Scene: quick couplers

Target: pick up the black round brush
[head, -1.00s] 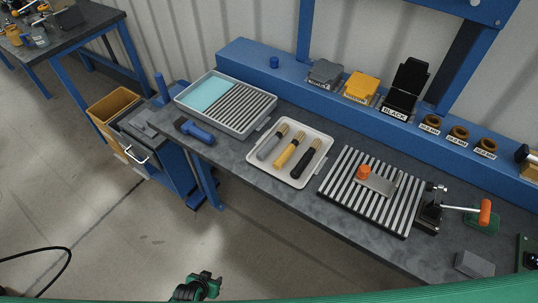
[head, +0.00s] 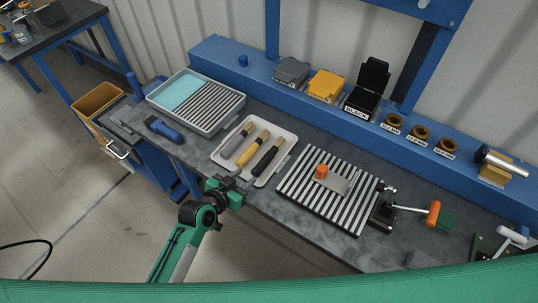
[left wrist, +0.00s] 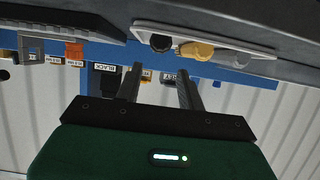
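The black round brush (head: 267,160) lies in a white tray (head: 290,141) on the bench, at the right of a yellow brush (head: 252,149) and a grey brush (head: 237,145). My left gripper (head: 228,184) is beside the tray's near edge, apart from the brushes. In the left wrist view, which looks upside down, its two fingers (left wrist: 158,86) are spread with nothing between them. The tray's edge shows above them there, with the dark brush end (left wrist: 160,42) and the yellow one (left wrist: 196,50). My right gripper is not in view.
A grey bin with a teal panel and ribbed part (head: 207,115) stands left of the tray. A blue tool (head: 162,130) lies before it. A striped plate (head: 310,197) with a metal piece and orange knob is to the right. A blue ledge with colored holders (head: 326,85) runs behind.

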